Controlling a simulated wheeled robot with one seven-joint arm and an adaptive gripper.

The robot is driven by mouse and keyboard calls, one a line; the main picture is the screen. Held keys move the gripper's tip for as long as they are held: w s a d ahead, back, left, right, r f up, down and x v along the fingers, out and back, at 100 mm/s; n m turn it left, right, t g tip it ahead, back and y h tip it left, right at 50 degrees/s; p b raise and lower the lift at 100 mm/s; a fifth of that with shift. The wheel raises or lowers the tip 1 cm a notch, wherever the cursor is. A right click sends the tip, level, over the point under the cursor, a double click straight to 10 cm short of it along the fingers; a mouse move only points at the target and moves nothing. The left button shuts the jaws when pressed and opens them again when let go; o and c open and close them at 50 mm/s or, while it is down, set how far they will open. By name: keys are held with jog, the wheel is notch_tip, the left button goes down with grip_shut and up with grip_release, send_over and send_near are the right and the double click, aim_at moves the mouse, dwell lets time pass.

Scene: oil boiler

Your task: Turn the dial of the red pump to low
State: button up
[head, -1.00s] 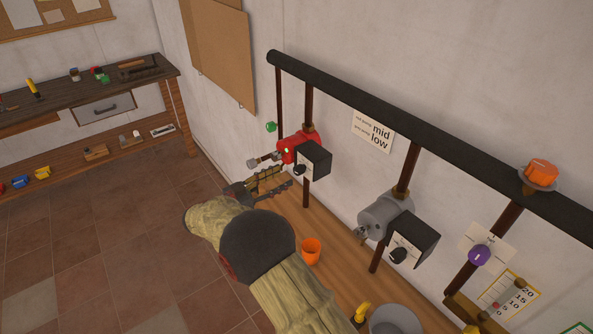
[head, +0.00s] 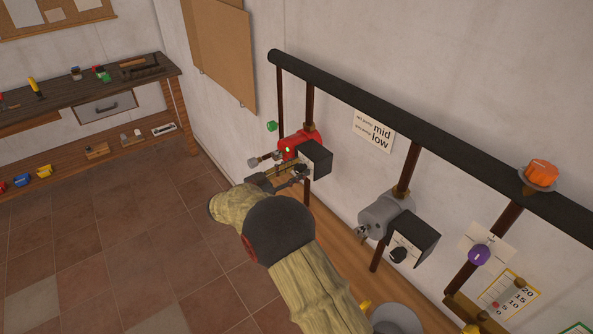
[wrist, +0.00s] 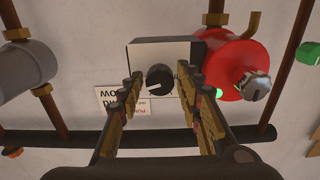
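The red pump (head: 294,146) sits on a pipe by the wall, with a black-sided control box (head: 317,157) on it. In the wrist view the red pump (wrist: 234,70) is at the right, and a green light shows beside it. Its black dial (wrist: 159,78) is on the box's light face, between and beyond my fingertips. My gripper (wrist: 156,82) is open, with one finger on each side of the dial. I cannot tell whether either finger touches it. In the head view my gripper (head: 284,176) is at the box's front and hides the dial.
A grey pump (head: 384,213) with its own box and black dial (head: 398,255) is to the right. A sign (head: 373,132) on the wall reads "mid" and "low". A thick black pipe (head: 420,143) runs above. A workbench (head: 90,95) stands at the left; floor there is clear.

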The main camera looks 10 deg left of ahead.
grip_shut()
jog(key=shift+n+b, duration=0.3)
jog(key=shift+b, duration=0.1)
jog(key=n+b, duration=0.3)
jog(key=shift+f+n, duration=0.1)
jog(key=shift+n, duration=0.2)
jog(key=n+b, duration=0.1)
jog(key=n, duration=0.3)
jog(key=shift+w+a+n+b, duration=0.1)
jog(key=shift+n+b, duration=0.2)
jog(key=shift+b, duration=0.05)
jog(key=n, duration=0.6)
jog(key=shift+p, duration=0.35)
jog(key=n+p, duration=0.1)
jog(key=n, duration=0.4)
jog(key=shift+a+p, duration=0.1)
jog(key=shift+p, duration=0.25)
